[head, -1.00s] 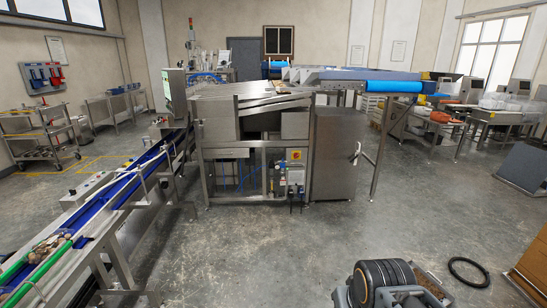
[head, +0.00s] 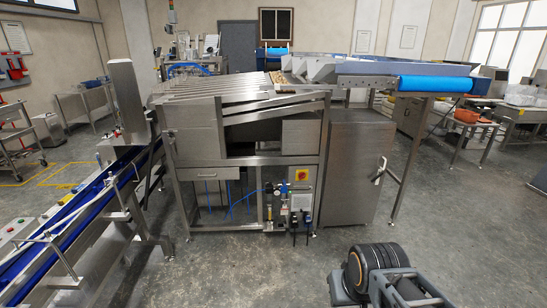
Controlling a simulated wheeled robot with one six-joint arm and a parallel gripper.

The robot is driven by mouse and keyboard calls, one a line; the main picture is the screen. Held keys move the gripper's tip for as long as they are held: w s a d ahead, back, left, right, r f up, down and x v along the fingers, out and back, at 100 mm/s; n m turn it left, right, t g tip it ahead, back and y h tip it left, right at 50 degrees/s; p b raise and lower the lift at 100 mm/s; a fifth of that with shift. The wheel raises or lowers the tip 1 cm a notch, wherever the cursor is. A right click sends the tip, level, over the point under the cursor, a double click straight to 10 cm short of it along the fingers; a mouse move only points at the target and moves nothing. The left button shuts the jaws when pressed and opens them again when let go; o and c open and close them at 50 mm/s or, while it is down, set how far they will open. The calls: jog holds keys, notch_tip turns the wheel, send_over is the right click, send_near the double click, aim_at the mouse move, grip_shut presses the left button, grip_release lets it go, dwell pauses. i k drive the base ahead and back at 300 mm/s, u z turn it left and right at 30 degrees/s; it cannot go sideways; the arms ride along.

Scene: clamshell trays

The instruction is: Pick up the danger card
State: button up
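I cannot make out a danger card in the head view. A steel machine (head: 240,160) stands in front of me. A yellow panel with a red switch (head: 301,174) is on its front, right of the middle. Below the switch are small grey and blue fittings (head: 283,205) with dark items hanging under them, too small to identify. Part of my own arm shows at the bottom right. My gripper's fingers are not in view.
A blue conveyor (head: 70,240) runs along the left. A steel cabinet (head: 350,170) with a handle stands at the machine's right. The grey floor (head: 250,275) in front is clear.

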aim_at(285, 210)
jog(key=u, duration=0.7)
jog(key=i, duration=1.25)
jog(key=u, duration=0.65)
jog(key=i, duration=0.95)
jog(key=z, duration=0.85)
jog(key=i, duration=0.9)
jog(key=z, duration=0.75)
